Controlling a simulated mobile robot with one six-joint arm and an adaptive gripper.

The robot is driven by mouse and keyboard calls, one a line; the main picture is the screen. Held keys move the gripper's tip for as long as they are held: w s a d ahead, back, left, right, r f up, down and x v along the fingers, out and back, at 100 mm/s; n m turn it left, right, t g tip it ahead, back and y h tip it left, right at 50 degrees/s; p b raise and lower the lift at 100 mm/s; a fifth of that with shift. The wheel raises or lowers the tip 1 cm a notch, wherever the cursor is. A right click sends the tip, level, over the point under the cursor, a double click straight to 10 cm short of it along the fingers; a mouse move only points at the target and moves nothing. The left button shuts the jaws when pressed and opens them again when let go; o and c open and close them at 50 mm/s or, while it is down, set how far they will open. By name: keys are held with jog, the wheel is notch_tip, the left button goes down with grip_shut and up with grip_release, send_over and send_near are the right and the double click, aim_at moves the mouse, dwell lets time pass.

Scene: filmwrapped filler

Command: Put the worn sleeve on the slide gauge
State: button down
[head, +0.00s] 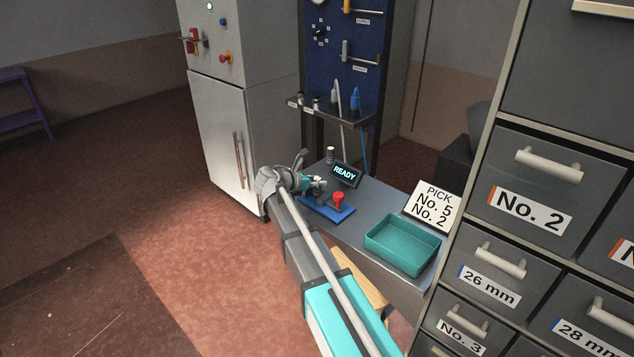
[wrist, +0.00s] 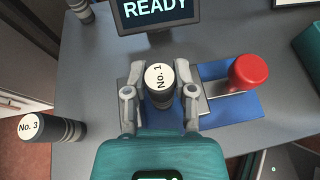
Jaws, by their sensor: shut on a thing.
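My gripper (wrist: 160,100) is shut on a dark sleeve labelled No. 1 (wrist: 159,80), with one finger on each side of it. The sleeve is upright over the left part of the slide gauge, which has a blue base (wrist: 236,113), a metal slide and a red knob (wrist: 248,71). I cannot tell whether the sleeve touches the gauge. The gauge also shows in the head view (head: 341,214), with my gripper (head: 316,184) at its far left. Another dark, grey-banded sleeve labelled No. 3 (wrist: 55,129) is left of my gripper. Nothing visible marks which sleeve is worn.
A READY display (head: 345,173) stands behind the gauge. Another sleeve (head: 330,154) stands at the bench's far end. A teal tray (head: 432,248) and a sign reading PICK No. 5 No. 2 (head: 432,205) are to the right, beside a drawer cabinet (head: 480,235).

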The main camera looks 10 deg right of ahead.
jog(key=shift+c, duration=2.2)
grip_release()
jog(key=shift+f, duration=0.1)
jog(key=shift+r, duration=0.25)
jog(key=p+v, duration=0.5)
jog(key=v, duration=0.7)
jog(key=shift+d, duration=0.1)
